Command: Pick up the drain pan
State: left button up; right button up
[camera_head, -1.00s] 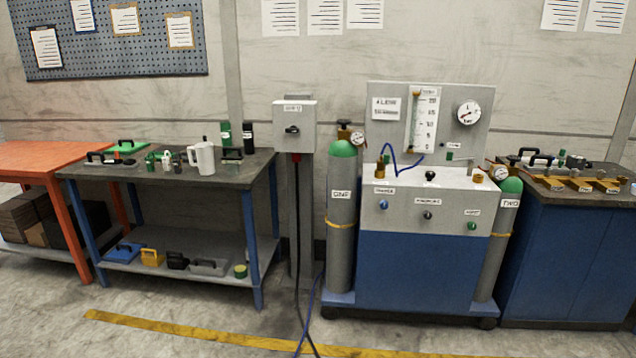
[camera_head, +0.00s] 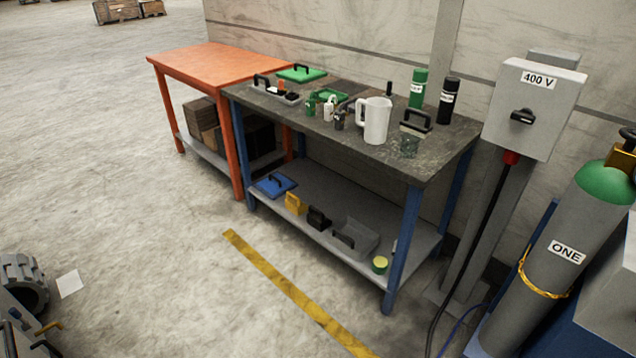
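A grey pan with a dark handle (camera_head: 358,238) sits on the lower shelf of the blue-legged workbench, toward its right end; it looks like the drain pan. A smaller grey tray with a black handle (camera_head: 275,92) stands on the bench top at the back left, so I cannot be fully sure which one is the drain pan. Neither of my grippers is in view.
On the lower shelf (camera_head: 320,205) are a blue lidded item (camera_head: 276,186), a yellow block (camera_head: 296,204), a black block (camera_head: 319,219) and a yellow-green roll (camera_head: 380,264). A white jug (camera_head: 376,121) stands above. The floor in front (camera_head: 150,240) is clear.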

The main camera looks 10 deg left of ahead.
aim_at(356, 240)
jog(key=i+j+u, duration=0.15)
jog(key=i+u, duration=0.25)
jog(key=i, duration=0.2)
jog(key=i+u, duration=0.4)
jog(key=i, duration=0.2)
